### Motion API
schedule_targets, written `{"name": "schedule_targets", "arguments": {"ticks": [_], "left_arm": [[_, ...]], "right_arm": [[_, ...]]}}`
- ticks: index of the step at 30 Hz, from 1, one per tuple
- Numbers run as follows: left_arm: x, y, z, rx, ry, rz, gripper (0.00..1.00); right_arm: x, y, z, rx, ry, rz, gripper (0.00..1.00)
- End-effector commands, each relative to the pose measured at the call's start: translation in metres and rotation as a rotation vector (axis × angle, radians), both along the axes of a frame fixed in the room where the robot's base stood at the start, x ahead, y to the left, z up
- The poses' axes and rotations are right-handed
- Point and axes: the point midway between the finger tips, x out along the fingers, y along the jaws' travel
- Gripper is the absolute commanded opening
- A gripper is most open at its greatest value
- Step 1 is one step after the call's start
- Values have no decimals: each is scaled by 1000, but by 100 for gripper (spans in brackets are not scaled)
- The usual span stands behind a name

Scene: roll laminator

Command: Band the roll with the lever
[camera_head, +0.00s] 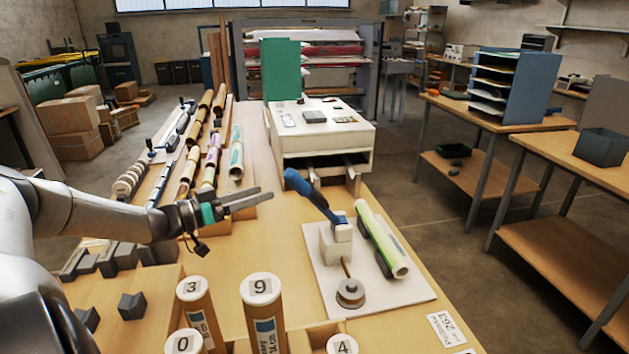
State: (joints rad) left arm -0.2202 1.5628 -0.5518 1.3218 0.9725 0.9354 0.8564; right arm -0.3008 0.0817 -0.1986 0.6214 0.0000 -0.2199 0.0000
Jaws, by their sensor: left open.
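A green roll (381,236) lies tilted in the picture on a pale board (405,292) at the right of the wooden table. Dark supports show beside it. A blue lever (311,194) rises up and to the left from a white block (334,243) just left of the roll. A round grey weight-like piece (350,292) with a thin rod stands in front of the block. My left gripper (258,199) is open and empty, its fingers pointing right, a short way left of the lever's tip and apart from it. My right gripper is not in view.
Numbered tubes (264,317) stand at the front of the table. Several rolls (236,152) lie at the back left. A white machine (321,137) stands behind the lever. Dark blocks (132,306) lie at the left. Bare tabletop separates the gripper from the board.

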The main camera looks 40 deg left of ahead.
Motion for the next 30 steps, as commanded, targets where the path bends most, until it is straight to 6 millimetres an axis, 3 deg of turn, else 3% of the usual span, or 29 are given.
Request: {"name": "schedule_targets", "arguments": {"ticks": [7, 30], "left_arm": [[34, -11, -3, -2, -8, 1, 72], [90, -26, 1, -2, -5, 3, 72]], "right_arm": [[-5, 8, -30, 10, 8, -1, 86], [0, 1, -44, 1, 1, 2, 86]]}}
